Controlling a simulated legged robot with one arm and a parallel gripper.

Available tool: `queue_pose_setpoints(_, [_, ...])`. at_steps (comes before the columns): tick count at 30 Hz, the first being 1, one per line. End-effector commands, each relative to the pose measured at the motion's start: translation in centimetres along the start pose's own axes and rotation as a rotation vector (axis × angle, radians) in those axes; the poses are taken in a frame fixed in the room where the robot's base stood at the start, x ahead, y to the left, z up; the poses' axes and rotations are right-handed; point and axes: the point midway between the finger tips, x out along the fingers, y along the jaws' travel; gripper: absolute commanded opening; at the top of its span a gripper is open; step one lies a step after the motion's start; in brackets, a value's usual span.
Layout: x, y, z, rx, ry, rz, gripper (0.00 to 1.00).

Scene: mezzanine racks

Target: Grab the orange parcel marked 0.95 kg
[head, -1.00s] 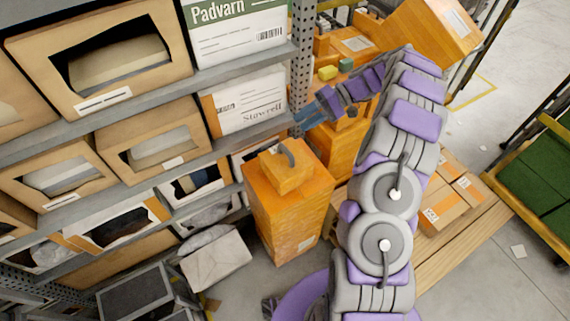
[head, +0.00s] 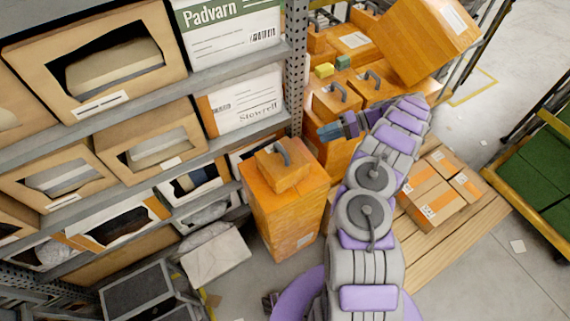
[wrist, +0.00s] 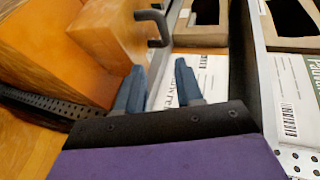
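Several orange parcels with dark handles are in view; no 0.95 kg marking is readable. One small orange parcel (head: 283,172) sits on a tall orange box (head: 285,215) beside the shelf. Two others, a left one (head: 336,102) and a right one (head: 372,88), stand farther back among orange boxes. My gripper (head: 326,132) is in front of the back group, above and right of the small parcel. In the wrist view my gripper (wrist: 158,82) has its blue fingers apart with nothing between them. An orange parcel with a dark handle (wrist: 112,32) lies beyond the fingers; I cannot tell which one it is.
A grey rack post (head: 296,65) and shelves of cartons stand left of my gripper. A large tilted orange box (head: 425,40) is at the upper right. Brown cartons (head: 436,188) lie on a wooden pallet (head: 470,235). Grey floor is open at the lower right.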

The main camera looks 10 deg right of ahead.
Motion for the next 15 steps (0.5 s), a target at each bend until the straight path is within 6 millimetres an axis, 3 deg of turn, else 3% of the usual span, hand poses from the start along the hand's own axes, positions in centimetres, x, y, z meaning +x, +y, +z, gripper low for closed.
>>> queue_pose_setpoints(15, [8.0,0.0,0.1,0.000,-0.003,-0.006,0.36])
